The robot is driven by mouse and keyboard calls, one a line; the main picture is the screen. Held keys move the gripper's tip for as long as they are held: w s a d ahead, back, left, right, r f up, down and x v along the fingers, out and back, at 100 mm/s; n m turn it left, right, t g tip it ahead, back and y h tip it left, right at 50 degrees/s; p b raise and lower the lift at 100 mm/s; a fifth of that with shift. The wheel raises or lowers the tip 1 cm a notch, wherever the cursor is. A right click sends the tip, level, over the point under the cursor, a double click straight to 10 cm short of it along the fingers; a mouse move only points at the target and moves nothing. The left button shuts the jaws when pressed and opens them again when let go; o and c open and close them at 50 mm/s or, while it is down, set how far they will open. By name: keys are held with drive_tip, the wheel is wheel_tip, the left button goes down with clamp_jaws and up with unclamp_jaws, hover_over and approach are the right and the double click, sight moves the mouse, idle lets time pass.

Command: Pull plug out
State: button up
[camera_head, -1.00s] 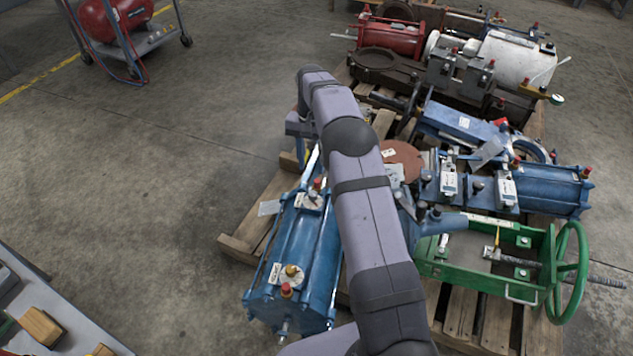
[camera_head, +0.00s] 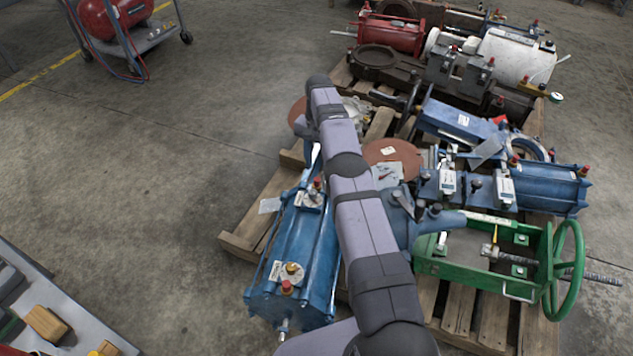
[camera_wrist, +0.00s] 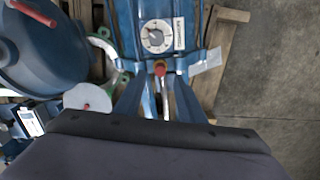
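A blue cylinder (camera_head: 300,240) lies at the pallet's left edge. A red plug (camera_head: 318,183) stands at its far end; the plug also shows in the wrist view (camera_wrist: 160,67), just below a white label with a round dial. A second red plug (camera_head: 287,287) and a brass fitting (camera_head: 292,268) sit at the cylinder's near end. In the wrist view my gripper (camera_wrist: 161,82) points at the far plug. Its two fingers look apart, one on each side of the plug, with a gap visible. I cannot tell whether they touch it. My arm hides the gripper in the head view.
A green frame with a handwheel (camera_head: 568,270), blue valve parts (camera_head: 545,190) and a white tank (camera_head: 515,57) crowd the wooden pallet (camera_head: 490,320). A white tag (camera_head: 269,205) sticks out beside the cylinder.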

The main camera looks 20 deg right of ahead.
sight(317, 179)
drive_tip(key=shift+f, duration=0.1)
drive_tip(key=shift+s+a+f+b, duration=0.1)
drive_tip(key=shift+f+b, duration=0.75)
drive_tip(key=shift+f, duration=0.7)
drive_tip(key=shift+s+a+f+b, duration=0.1)
drive_tip(key=shift+f+b, duration=0.75)
drive_tip(key=shift+f, duration=0.65)
clamp_jaws()
drive_tip(key=o, duration=0.7)
unclamp_jaws()
drive_tip(key=shift+c, duration=0.2)
